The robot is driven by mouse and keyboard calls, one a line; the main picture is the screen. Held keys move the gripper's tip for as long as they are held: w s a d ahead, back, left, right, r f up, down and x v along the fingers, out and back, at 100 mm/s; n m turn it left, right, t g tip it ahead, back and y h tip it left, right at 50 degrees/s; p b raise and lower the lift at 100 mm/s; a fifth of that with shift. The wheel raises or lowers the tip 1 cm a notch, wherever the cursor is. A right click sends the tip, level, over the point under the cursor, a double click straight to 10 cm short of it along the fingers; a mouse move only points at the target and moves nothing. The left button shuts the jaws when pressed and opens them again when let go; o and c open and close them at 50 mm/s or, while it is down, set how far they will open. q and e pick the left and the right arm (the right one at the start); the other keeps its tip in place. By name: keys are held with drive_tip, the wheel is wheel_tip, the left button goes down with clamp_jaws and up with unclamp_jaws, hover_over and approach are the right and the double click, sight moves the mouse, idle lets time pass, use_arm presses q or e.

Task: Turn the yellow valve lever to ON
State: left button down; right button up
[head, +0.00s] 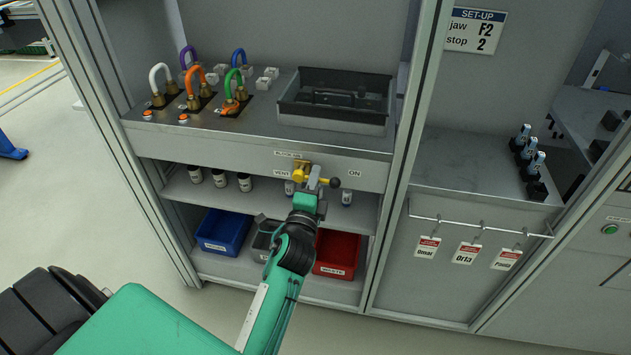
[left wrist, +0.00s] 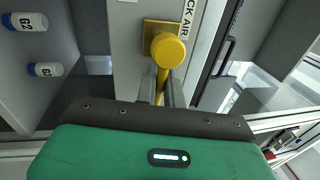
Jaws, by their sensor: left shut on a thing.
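The yellow valve lever (head: 325,182) sits on the front panel of the bench shelf, between the VENT label (head: 281,173) and the ON label (head: 354,174). It points right with its dark knob (head: 335,182) just below and left of ON. My left gripper (head: 315,180) reaches up from below and is shut on the lever. In the left wrist view, the yellow hub (left wrist: 167,50) is in plain sight and the lever runs down between my fingers (left wrist: 163,92); its far end is hidden by my gripper. My right gripper is not in view.
Above the panel are coloured hose loops (head: 200,85) and a grey tray (head: 335,120). Below are small bottles (head: 220,180), a blue bin (head: 222,232) and a red bin (head: 337,254). A cabinet post (head: 403,160) stands right of the valve.

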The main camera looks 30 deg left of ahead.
use_arm(q)
drive_tip(key=shift+r+n, duration=0.1)
drive_tip(key=shift+n, duration=0.4)
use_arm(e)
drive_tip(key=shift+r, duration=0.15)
use_arm(q)
drive_tip(key=c, duration=1.6)
unclamp_jaws()
drive_tip(key=shift+c, duration=0.2)
